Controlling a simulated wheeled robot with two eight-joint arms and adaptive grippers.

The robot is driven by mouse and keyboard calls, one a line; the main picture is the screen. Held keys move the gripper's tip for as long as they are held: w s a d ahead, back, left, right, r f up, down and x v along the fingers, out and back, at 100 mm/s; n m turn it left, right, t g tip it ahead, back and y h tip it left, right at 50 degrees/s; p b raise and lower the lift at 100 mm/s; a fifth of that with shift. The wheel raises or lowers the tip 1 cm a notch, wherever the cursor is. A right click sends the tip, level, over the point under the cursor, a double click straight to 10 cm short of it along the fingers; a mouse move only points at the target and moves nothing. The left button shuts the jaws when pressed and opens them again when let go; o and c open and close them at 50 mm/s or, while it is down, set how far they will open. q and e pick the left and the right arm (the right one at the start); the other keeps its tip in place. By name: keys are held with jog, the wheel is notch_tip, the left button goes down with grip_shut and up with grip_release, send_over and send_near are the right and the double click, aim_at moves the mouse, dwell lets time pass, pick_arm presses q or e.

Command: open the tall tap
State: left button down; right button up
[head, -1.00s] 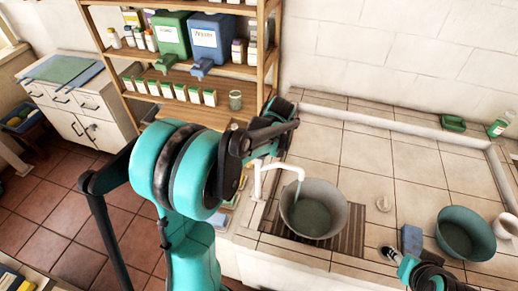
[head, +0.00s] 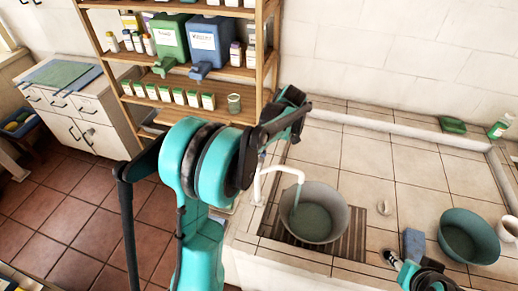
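The tall tap (head: 278,170) is a white pipe that rises at the left edge of the tiled counter and bends over a grey bowl (head: 316,224). A thin stream runs from its spout into the bowl, which holds liquid. My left arm covers the area just above and left of the tap, and I cannot make out a handle. My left gripper (head: 290,104) is above and behind the tap, apart from the spout; its fingers are not clear. My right gripper (head: 432,281) is at the bottom right edge, partly cut off, with its fingers unclear.
The bowl stands on a slatted drain (head: 352,232). A blue block (head: 413,242), a teal bowl (head: 468,238) and a white mug (head: 508,233) are at right. A wooden shelf (head: 262,75) with bottles and dispensers stands behind my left arm. The counter's middle back is clear.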

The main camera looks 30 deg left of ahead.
dwell(0.5)
pick_arm(q)
jog(key=c, duration=1.5)
grip_release()
jog(key=shift+r, duration=0.1)
jog(key=v, duration=1.2)
jog(key=shift+w, duration=0.1)
jog(key=s+d+f+m+t+h+b, duration=0.2)
jog(key=s+d+f+m+t+b, duration=0.2)
jog(key=s+f+m+b, duration=0.4)
jog(key=s+d+f+m+t+h+b, duration=0.2)
jog(key=s+d+f+m+t+b, duration=0.2)
jog(key=s+f+m+b, duration=0.5)
notch_tip(320, 180, down, 7)
jog(key=s+d+m, duration=0.2)
jog(key=m, duration=0.1)
jog(key=shift+s+d+m, duration=0.3)
jog(key=shift+s, duration=0.1)
